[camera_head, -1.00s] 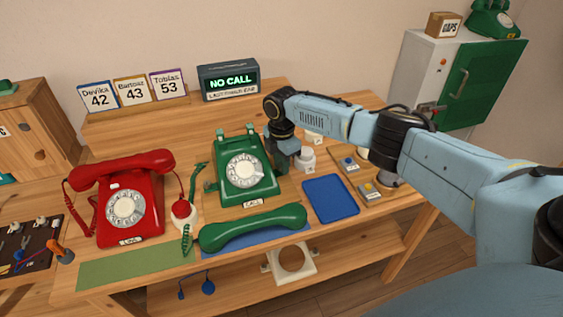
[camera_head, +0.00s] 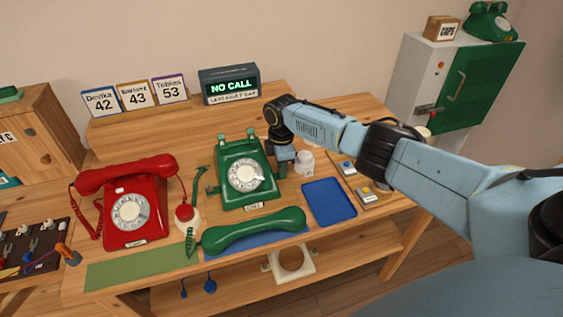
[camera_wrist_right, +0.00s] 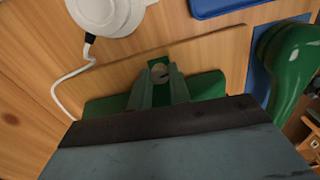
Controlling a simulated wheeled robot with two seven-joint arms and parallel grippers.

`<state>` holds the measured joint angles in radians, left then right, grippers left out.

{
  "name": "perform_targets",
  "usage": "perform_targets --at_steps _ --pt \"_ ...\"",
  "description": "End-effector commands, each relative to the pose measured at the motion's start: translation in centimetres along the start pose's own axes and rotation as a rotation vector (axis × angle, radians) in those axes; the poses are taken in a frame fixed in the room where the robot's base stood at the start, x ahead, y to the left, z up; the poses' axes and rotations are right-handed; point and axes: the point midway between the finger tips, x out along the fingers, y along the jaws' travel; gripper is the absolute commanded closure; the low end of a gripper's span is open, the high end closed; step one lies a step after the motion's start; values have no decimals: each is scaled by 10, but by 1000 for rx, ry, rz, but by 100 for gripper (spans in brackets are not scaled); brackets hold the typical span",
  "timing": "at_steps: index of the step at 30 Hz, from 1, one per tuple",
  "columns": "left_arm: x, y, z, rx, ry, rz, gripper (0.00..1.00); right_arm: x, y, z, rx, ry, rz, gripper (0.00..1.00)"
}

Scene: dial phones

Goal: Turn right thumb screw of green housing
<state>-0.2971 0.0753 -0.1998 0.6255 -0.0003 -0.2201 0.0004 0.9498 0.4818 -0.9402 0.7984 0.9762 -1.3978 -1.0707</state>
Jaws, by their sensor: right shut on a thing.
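The green phone housing (camera_head: 229,184) stands on the bench with its dial facing me. In the right wrist view its green side (camera_wrist_right: 208,85) lies beyond my fingers. My right gripper (camera_head: 283,168) is at the housing's right side. In the right wrist view the gripper (camera_wrist_right: 160,82) is shut on a small round greyish thumb screw (camera_wrist_right: 160,71), which sits between the fingertips. The screw is hidden by the gripper in the head view. The green handset (camera_head: 252,231) lies in front of the housing. My left gripper is not in view.
A red phone (camera_head: 133,207) stands left of the green one. A blue tray (camera_head: 329,203) lies to the right. A sign (camera_head: 229,87) reading "NO CALL" stands behind.

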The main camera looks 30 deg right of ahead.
Motion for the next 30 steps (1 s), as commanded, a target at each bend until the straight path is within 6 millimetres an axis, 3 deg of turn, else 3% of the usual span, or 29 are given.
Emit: perform_targets --at_steps 10,26,27,30 --pt "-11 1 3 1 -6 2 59 0 0 -1 150 0 -1 100" --pt "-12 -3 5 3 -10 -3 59 0 0 -1 175 1 1 100" --pt "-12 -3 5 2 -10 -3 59 0 0 -1 175 1 1 76" --pt "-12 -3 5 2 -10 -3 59 0 0 -1 174 1 1 63"
